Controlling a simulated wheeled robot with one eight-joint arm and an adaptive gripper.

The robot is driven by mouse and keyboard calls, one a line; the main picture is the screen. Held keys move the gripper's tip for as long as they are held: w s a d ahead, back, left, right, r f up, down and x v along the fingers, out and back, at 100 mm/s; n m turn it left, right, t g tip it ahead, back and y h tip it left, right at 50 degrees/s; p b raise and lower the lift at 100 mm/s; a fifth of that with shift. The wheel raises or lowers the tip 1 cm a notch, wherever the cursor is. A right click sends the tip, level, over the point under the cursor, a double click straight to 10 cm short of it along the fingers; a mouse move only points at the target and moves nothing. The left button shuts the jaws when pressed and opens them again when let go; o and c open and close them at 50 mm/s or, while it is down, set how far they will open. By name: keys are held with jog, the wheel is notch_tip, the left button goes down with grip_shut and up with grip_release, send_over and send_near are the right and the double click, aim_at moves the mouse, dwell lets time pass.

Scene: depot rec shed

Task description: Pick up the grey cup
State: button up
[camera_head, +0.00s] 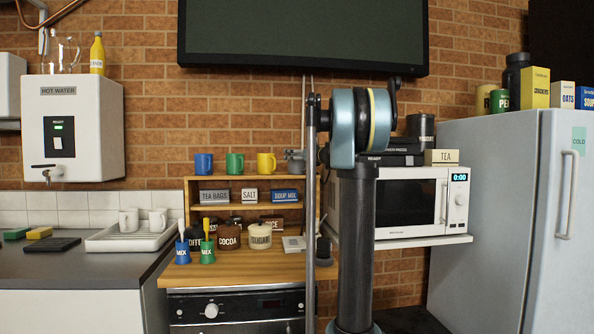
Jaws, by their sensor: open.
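The grey cup (297,168) stands at the right end of the row of mugs on top of the wooden shelf unit, next to the yellow mug (266,163). It is small, and its right side is close to my arm's thin upright link. My gripper (295,154) shows only as a small grey shape at the cup's rim, open. Most of it is hidden behind my arm, and I cannot tell whether it touches the cup.
A green mug (234,163) and a blue mug (203,163) stand further left. Labelled boxes and jars fill the shelf (189,215) below. Two brush pots stand on the wooden counter (230,273). A microwave (408,203) and fridge (492,200) are right.

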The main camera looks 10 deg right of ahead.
jog(key=c, duration=1.4)
jog(key=shift+r, duration=0.1)
jog(key=shift+c, duration=0.2)
